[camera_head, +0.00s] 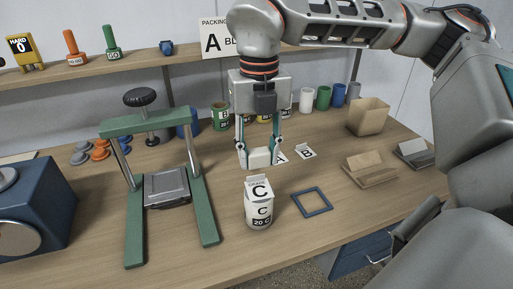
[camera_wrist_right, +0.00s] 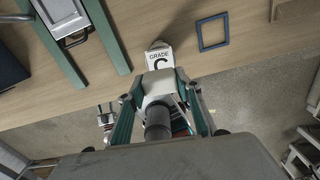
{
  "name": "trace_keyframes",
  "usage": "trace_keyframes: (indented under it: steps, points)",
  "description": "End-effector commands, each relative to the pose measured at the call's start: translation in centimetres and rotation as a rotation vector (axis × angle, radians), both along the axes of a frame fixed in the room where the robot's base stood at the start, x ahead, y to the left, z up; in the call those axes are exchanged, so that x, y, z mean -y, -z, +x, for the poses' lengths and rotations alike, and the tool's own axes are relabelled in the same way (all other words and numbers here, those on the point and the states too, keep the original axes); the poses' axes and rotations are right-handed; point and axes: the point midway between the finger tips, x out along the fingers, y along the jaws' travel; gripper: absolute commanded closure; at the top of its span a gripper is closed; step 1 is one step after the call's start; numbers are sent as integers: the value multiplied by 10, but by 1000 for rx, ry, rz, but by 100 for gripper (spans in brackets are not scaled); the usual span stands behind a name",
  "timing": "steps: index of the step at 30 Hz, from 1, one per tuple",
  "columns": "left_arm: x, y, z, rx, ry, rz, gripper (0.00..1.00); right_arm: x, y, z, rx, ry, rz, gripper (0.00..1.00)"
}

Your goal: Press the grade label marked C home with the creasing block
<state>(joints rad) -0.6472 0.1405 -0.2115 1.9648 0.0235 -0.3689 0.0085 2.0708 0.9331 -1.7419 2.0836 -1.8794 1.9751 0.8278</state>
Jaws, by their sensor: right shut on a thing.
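My right gripper (camera_head: 259,152) is shut on a small whitish block (camera_head: 259,158), which looks like the creasing block. The block also shows between the fingers in the right wrist view (camera_wrist_right: 157,86). The gripper hangs above and just behind a white can (camera_head: 260,214) marked C. The grade label marked C (camera_head: 259,189) is at the can's upper front; its bottom edge and how closely it lies on the can are hard to tell. In the right wrist view the label (camera_wrist_right: 160,58) reads GRADE C, just beyond the block. My left gripper is not in view.
A green press (camera_head: 135,124) stands left of the can. A blue square frame (camera_head: 312,202) lies to its right. A B label (camera_head: 304,152) and a partly hidden A label lie behind. Several cups, a cardboard box (camera_head: 368,117) and card holders (camera_head: 370,169) stand farther back and right.

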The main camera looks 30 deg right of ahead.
Motion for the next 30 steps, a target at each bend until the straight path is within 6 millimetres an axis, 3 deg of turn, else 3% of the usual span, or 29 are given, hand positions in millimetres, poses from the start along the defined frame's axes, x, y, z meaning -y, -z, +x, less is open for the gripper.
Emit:
trace_keyframes:
  steps: [11, 30]
  points:
    - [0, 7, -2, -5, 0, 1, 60, -1, 7, -4, -3, -10, -1, 83]
    - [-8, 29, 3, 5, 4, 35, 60, -1, 57, -4, -5, -9, -2, 83]
